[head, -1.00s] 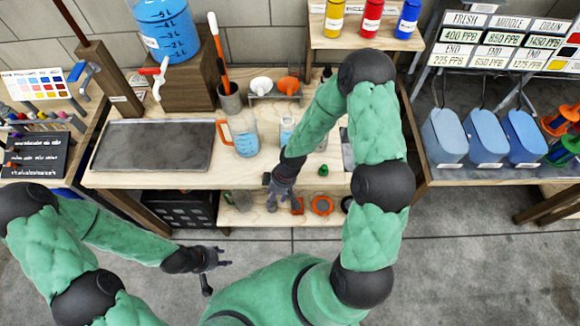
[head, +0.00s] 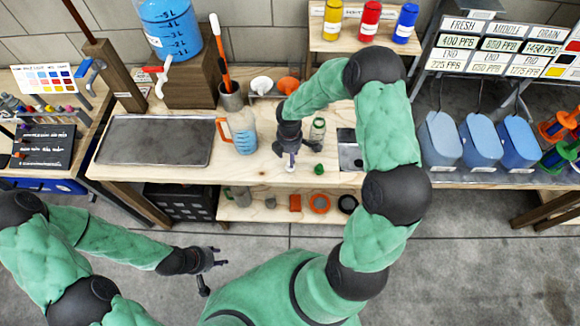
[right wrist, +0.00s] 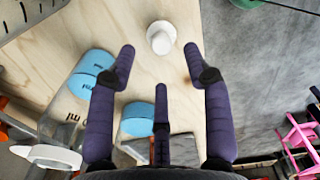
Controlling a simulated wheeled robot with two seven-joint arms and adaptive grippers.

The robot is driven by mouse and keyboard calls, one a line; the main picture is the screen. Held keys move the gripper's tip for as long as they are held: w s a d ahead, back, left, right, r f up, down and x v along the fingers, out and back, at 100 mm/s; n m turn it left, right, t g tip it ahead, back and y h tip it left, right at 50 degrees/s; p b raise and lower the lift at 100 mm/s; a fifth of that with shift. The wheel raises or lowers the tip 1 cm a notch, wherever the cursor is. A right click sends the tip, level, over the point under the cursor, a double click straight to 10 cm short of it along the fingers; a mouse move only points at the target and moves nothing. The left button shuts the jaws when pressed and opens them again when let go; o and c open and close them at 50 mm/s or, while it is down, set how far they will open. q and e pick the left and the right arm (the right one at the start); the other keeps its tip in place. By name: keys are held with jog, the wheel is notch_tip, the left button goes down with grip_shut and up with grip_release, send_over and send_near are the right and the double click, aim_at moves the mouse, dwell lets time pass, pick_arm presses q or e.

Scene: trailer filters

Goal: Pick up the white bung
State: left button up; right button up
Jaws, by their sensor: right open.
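The white bung (right wrist: 161,37) stands on the wooden bench top, just beyond my right fingertips in the right wrist view. In the head view the white bung (head: 290,169) shows as a small pale spot right below the right gripper. My right gripper (head: 287,158) points down over the bench, near its front edge. Its fingers (right wrist: 159,60) are spread and empty, with the bung centred ahead of the gap between them. My left gripper (head: 214,258) is open and empty, low in front of the bench.
A green bung (head: 319,168) lies to the right of the white one. A clear bottle (head: 318,130) stands behind it. A jug with blue liquid (head: 242,132) and a dark tray (head: 155,141) are to the left. A lower shelf (head: 270,213) holds several small parts.

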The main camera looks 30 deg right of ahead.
notch_tip(320, 180, down, 7)
jog(key=shift+s+r+b, duration=0.1)
jog(key=shift+r+b, duration=0.1)
jog(key=shift+b, duration=0.35)
jog(key=shift+r, duration=0.1)
jog(key=c, duration=0.7)
